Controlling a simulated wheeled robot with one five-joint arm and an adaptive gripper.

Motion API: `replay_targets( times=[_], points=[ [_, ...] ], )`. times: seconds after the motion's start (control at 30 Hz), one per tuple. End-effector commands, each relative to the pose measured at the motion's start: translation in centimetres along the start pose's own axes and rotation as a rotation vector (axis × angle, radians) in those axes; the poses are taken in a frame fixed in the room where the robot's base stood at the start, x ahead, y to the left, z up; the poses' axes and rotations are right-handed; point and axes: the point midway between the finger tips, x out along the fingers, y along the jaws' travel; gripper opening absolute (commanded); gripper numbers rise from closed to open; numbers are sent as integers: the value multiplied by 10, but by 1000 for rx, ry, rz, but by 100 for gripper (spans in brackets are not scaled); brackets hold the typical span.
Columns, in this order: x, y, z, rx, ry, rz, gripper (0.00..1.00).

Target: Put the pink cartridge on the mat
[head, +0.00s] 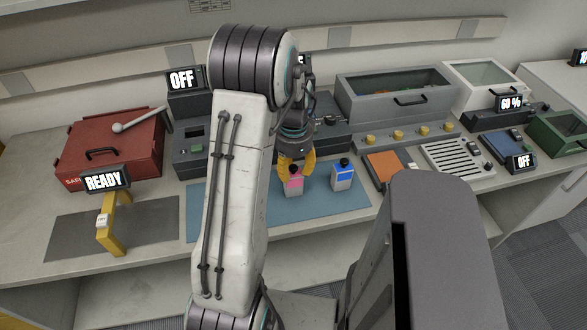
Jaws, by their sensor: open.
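The pink cartridge (293,185), a small grey block with a pink label and a dark knob on top, stands upright on the blue-green mat (325,207). My gripper (295,167), with yellow fingers, is open at the cartridge's upper part. One finger shows on each side of it; I cannot tell whether they touch it. My arm hides part of the mat's left half.
A similar blue-labelled cartridge (342,175) stands on the mat just right of the pink one. A yellow frame with a READY sign (106,180) and a red box (110,150) are at left. Grey bins and an orange pad (386,166) are at right.

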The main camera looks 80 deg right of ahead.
Motion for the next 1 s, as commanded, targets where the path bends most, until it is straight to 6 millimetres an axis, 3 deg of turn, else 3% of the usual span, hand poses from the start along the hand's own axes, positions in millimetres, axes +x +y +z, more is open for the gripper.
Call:
replay_targets(
  times=[0.37, 0.7, 1.0],
  points=[
    [-6, 1, 1, 0, -3, 4, 42],
    [-64, 0, 0, 0, 1, -1, 42],
    [-102, -1, 0, 0, 0, 0, 42]
  ],
)
